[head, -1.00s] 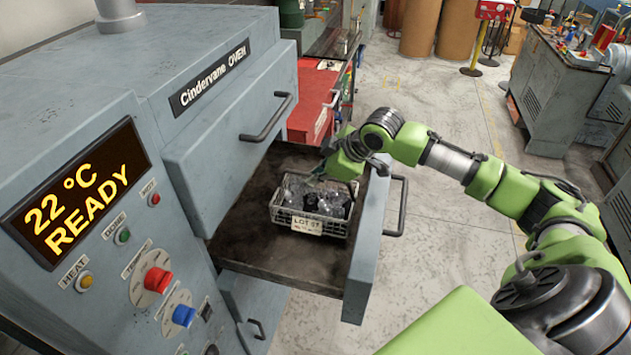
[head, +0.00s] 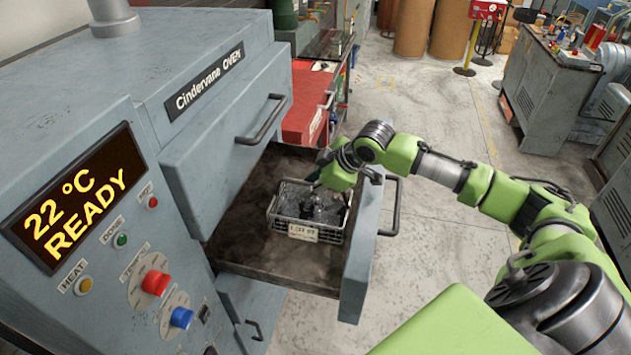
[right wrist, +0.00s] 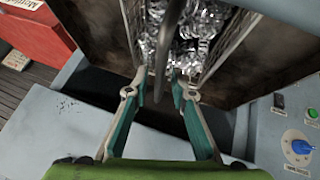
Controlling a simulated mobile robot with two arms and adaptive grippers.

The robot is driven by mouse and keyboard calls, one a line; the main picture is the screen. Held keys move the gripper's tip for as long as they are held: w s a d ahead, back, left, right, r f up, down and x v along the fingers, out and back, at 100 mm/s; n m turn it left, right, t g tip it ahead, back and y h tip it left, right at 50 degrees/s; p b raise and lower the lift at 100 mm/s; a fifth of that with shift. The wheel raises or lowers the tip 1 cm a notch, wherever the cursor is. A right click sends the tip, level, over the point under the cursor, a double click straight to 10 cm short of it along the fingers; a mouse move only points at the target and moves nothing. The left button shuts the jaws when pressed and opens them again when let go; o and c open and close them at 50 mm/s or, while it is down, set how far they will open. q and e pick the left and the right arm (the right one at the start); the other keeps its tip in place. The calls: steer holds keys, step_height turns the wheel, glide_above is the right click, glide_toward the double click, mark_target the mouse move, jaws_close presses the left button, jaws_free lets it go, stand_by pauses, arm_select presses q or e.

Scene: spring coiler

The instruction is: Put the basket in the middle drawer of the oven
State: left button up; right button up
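The wire basket (head: 326,235), holding shiny metal pieces and bearing a lot label, sits in the pulled-out oven drawer (head: 358,245), close to its front panel. This drawer lies below a closer-to-shut upper drawer and above another lower one. My right gripper (head: 322,167) is over the basket's far side. In the right wrist view, its fingers (right wrist: 157,94) are apart, with the basket's dark handle (right wrist: 166,55) between them and a gap on both sides. The shiny pieces (right wrist: 180,45) show beyond the fingers. My left gripper is out of view.
The upper drawer (head: 215,160) with its handle overhangs the back of the open drawer. The control panel (head: 125,235) reads 22 °C READY. A red cabinet (head: 308,105) stands behind the oven. Open floor (head: 430,110) lies to the right, beyond my arm.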

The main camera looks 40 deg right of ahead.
steer(key=b+v, duration=0.3)
steer(key=v, duration=0.9)
stand_by(0.5)
